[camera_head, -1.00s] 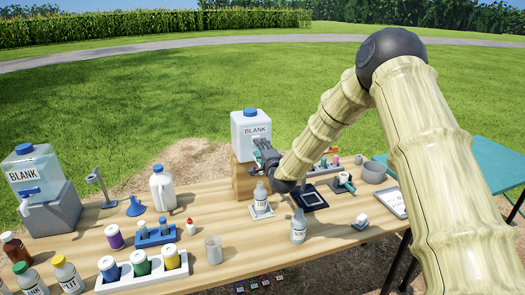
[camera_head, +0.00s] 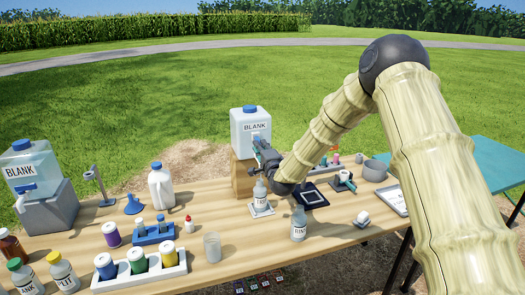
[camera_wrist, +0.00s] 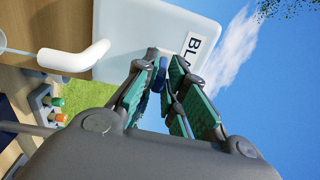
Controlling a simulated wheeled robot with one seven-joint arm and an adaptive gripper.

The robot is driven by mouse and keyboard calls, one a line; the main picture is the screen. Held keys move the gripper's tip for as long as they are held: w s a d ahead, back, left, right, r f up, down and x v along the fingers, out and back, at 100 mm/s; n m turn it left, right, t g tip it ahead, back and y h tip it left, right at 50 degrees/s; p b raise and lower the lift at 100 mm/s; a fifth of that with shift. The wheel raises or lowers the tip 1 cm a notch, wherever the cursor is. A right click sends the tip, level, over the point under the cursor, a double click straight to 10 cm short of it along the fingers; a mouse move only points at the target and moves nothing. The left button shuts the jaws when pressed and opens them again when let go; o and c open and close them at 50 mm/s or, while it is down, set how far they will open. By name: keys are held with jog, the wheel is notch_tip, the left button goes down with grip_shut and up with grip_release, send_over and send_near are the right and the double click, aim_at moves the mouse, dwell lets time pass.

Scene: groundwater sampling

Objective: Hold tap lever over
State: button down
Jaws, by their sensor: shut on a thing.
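The white carboy labelled BLANK (camera_head: 250,127), with a blue cap, stands on a wooden block (camera_head: 243,179) at the back of the table. My gripper (camera_head: 263,150) is at its front, by the tap. In the wrist view, the carboy (camera_wrist: 135,28) fills the top, with a white tap spout (camera_wrist: 75,60) at the left. My gripper (camera_wrist: 160,75) is shut on the blue tap lever (camera_wrist: 160,70) between its green-padded fingers. A labelled bottle (camera_head: 260,195) stands upright on a small white pad below the tap.
A second BLANK carboy (camera_head: 33,170) stands on a grey stand at the left. A RINSE-type bottle (camera_head: 299,225), a clear beaker (camera_head: 212,247), a white jug (camera_head: 161,187) and a rack of capped bottles (camera_head: 140,268) share the table. Table is clear around the beaker.

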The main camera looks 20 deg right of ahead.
jog(key=c, duration=2.2)
grip_release()
jog(key=shift+w+f+t+b, duration=0.25)
jog(key=shift+f+b, duration=0.4)
jog(key=shift+b, duration=0.45)
jog(key=shift+w+f+t+b, duration=0.1)
jog(key=shift+f+t+b, duration=0.4)
jog(key=shift+b, duration=0.6)
jog(key=shift+f, duration=0.1)
dwell(3.1)
